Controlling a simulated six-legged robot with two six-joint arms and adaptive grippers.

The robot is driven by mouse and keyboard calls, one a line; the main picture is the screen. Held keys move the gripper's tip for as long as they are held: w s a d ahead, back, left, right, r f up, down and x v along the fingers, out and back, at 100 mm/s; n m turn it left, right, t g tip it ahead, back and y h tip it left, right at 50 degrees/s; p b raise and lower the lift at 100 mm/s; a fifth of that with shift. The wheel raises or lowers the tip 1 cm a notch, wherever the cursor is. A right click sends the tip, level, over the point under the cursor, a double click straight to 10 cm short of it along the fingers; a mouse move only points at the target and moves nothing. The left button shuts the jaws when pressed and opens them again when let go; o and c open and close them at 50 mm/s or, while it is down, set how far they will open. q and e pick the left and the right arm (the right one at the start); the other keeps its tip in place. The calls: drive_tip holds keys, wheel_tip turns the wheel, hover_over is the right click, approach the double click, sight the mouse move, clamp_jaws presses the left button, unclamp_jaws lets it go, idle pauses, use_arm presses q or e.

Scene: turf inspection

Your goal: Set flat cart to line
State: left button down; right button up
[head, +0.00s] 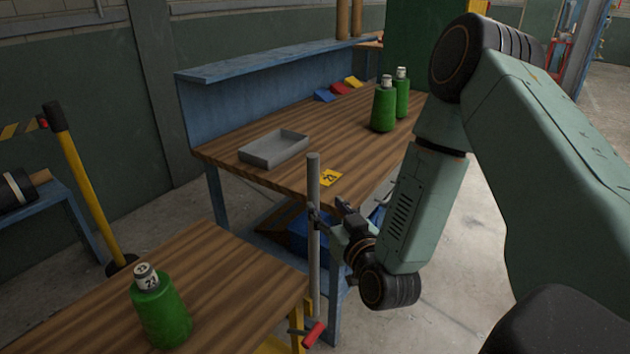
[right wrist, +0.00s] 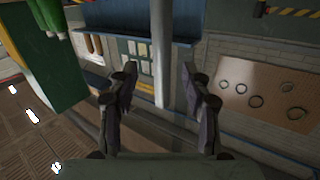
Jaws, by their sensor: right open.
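No thing here is clearly a flat cart or a line. A wooden top (head: 215,290) with yellow framing at its right corner fills the lower left of the head view. A grey upright post (head: 313,245) stands at that corner, with a red-gripped lever (head: 314,334) at its foot. My right gripper (head: 328,212) is open at the post. In the right wrist view a grey post (right wrist: 161,55) shows between the spread fingers; contact cannot be told. My left gripper is out of view.
A green bottle (head: 161,312) stands on the near top. A workbench (head: 225,157) behind bears a grey tray (head: 274,147), a yellow tag (head: 331,178) and two green bottles (head: 384,108). A yellow-handled tool (head: 86,185) leans at left. Concrete floor (head: 440,265) is clear at right.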

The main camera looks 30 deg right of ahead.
sight(314, 188)
drive_tip(key=shift+w+a+r+t, duration=0.1)
drive_tip(key=shift+a+r+t, duration=0.1)
drive_tip(key=shift+r, duration=0.3)
drive_tip(key=shift+w+a+r+t, duration=0.1)
drive_tip(key=shift+a+r+t, duration=0.1)
drive_tip(key=shift+r, duration=0.3)
drive_tip(key=w, duration=0.2)
drive_tip(key=w+d, duration=0.1)
drive_tip(key=w, duration=0.3)
drive_tip(key=shift+d+f+b, duration=0.25)
drive_tip(key=shift+b, duration=0.05)
drive_tip(key=shift+w+r, duration=0.1)
drive_tip(key=shift+w, duration=0.15)
drive_tip(key=shift+w+d, duration=0.25)
drive_tip(key=shift+d, duration=0.1)
drive_tip(key=shift+a, duration=0.25)
drive_tip(key=c, duration=0.4)
drive_tip(key=shift+d, duration=0.15)
drive_tip(key=c, duration=0.5)
clamp_jaws()
